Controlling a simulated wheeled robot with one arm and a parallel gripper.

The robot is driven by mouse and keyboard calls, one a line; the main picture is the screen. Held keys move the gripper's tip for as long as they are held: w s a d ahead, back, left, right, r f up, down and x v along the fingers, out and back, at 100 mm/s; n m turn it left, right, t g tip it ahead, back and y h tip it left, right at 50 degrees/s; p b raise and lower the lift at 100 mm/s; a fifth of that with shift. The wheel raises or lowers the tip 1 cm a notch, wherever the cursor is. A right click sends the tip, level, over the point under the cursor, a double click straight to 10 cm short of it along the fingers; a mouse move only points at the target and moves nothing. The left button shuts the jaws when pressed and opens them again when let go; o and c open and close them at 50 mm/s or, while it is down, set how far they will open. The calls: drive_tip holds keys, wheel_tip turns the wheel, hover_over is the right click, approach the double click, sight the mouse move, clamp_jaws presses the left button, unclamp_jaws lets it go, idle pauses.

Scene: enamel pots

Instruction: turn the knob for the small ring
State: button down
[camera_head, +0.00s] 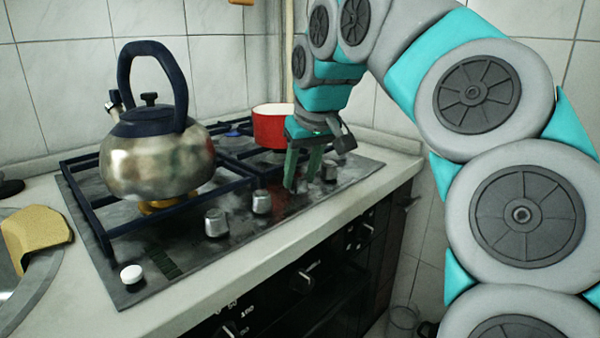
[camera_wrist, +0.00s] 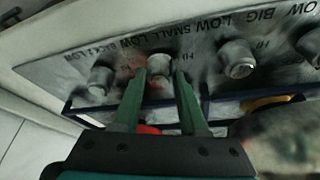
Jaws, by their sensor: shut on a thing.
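My gripper (camera_head: 302,185) reaches down to the front strip of the dark hob (camera_head: 180,255). In the wrist view my gripper (camera_wrist: 160,75) has its two green fingers on either side of a metal knob (camera_wrist: 161,63), shut on it. The word SMALL is printed beside this knob, upside down in that view.
Other knobs (camera_head: 261,201) stand in the same row on both sides. A steel kettle (camera_head: 158,160) and a red pot (camera_head: 271,125) stand on the hob grates. A white round cap (camera_head: 131,274) is at the hob's front left.

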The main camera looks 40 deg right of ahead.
drive_tip(key=shift+n, duration=0.3)
drive_tip(key=shift+c, duration=2.2)
unclamp_jaws()
drive_tip(key=shift+r, duration=0.15)
drive_tip(key=v, duration=0.7)
drive_tip(key=shift+r, duration=0.2)
drive_tip(key=shift+s, duration=0.15)
